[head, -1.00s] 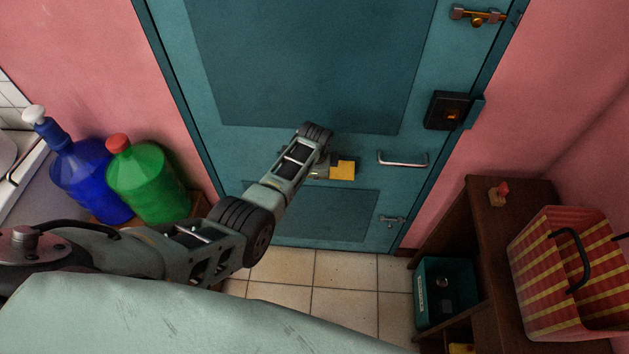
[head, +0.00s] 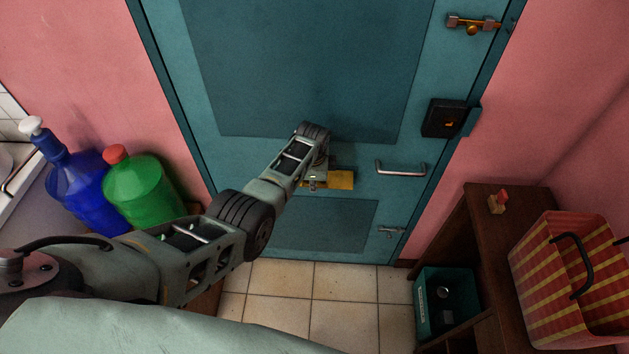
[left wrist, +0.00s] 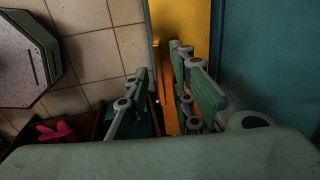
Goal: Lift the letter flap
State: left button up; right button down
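The yellow letter flap (head: 342,180) is on the teal door (head: 300,65), left of and below the silver door handle. In the left wrist view the flap (left wrist: 192,20) is a tall yellow-orange strip running down behind the fingers. My left gripper (head: 315,183) is at the flap's left part and hides some of it. In the left wrist view its fingers (left wrist: 158,62) stand apart, with the flap's orange edge showing in the gap. I cannot tell whether a finger touches the flap or how far it is tilted. My right gripper is out of view.
A silver handle (head: 401,169), a black lock box (head: 442,118) and a bolt (head: 473,23) are on the door. Blue (head: 82,190) and green (head: 146,193) bottles stand left. A brown shelf (head: 486,240) with a striped bag (head: 570,275) stands right. The tiled floor (head: 340,300) is clear.

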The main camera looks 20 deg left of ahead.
pick_arm(q)
jog(key=shift+d+r, duration=0.1)
jog(key=v, duration=1.1)
jog(key=shift+s+r, duration=0.15)
jog(key=shift+r, duration=0.25)
jog(key=s+f+n+b, duration=0.1)
jog(key=s+f+n, duration=0.1)
jog(key=s+f, duration=0.65)
jog(key=s+a+f+n+b, duration=0.15)
jog(key=s+f, duration=0.25)
jog(key=f, duration=0.9)
jog(key=s+f+n+b, duration=0.2)
jog(key=s+f, duration=0.4)
jog(key=f, duration=0.5)
jog(key=s+f+n+b, duration=0.1)
jog(key=s+f, duration=0.4)
jog(key=s, duration=0.6)
jog(key=s+f+n+b, duration=0.1)
jog(key=s+f+n, duration=0.2)
jog(key=s, duration=0.9)
jog(key=s+f+n+g+b, duration=0.1)
jog(key=s+f+n, duration=0.2)
jog(key=s+f, duration=0.6)
jog(key=s, duration=0.3)
jog(key=shift+s+a+f+h, duration=0.15)
jog(key=shift+a+f+h, duration=0.1)
jog(key=shift+a+h, duration=0.15)
